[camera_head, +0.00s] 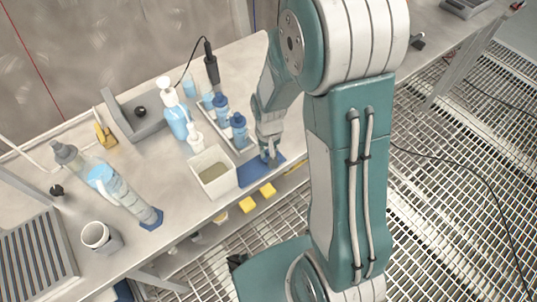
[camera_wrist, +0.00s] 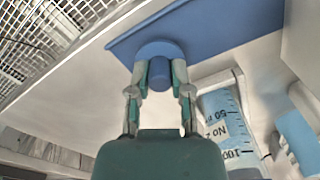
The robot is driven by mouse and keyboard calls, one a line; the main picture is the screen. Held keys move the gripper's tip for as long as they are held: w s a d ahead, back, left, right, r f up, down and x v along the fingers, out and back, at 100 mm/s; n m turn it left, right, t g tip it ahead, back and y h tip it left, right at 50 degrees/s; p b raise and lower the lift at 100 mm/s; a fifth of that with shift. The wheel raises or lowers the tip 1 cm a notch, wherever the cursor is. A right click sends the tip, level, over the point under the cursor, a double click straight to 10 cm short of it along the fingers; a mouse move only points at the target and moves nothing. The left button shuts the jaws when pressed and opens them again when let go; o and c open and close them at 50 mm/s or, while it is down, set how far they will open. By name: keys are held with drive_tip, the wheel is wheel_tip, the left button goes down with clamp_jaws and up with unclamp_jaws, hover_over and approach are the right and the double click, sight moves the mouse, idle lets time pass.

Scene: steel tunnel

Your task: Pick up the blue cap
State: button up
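The blue cap (camera_wrist: 160,72), a round disc with a narrower knob, shows at the top centre of the wrist view, over or on the blue mat (camera_wrist: 222,24). My gripper (camera_wrist: 160,70) has one finger on each side of the knob, pointing at it. I cannot tell whether the fingers press on it or a small gap is left. In the head view my gripper (camera_head: 269,157) points down over the blue mat (camera_head: 252,176) near the bench's front edge. The cap is not clearly visible there, hidden by the gripper.
A white square bin (camera_head: 213,172) stands just left of the mat. Blue-capped bottles (camera_head: 238,131) stand in a tray behind it. A pump bottle (camera_head: 175,118) is farther left. A graduated blue container (camera_wrist: 224,120) is close to my gripper's right in the wrist view.

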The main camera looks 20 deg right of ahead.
clamp_jaws()
drive_tip(key=shift+r, duration=0.55)
wheel_tip(320, 180, up, 2)
drive_tip(key=shift+s+r, duration=0.15)
drive_tip(key=shift+r, duration=0.1)
drive_tip(key=s+d+r, duration=0.2)
drive_tip(key=s+r, duration=0.7)
drive_tip(key=s, duration=0.4)
drive_tip(key=shift+s+d+r, duration=0.2)
drive_tip(key=shift+s+r, duration=0.05)
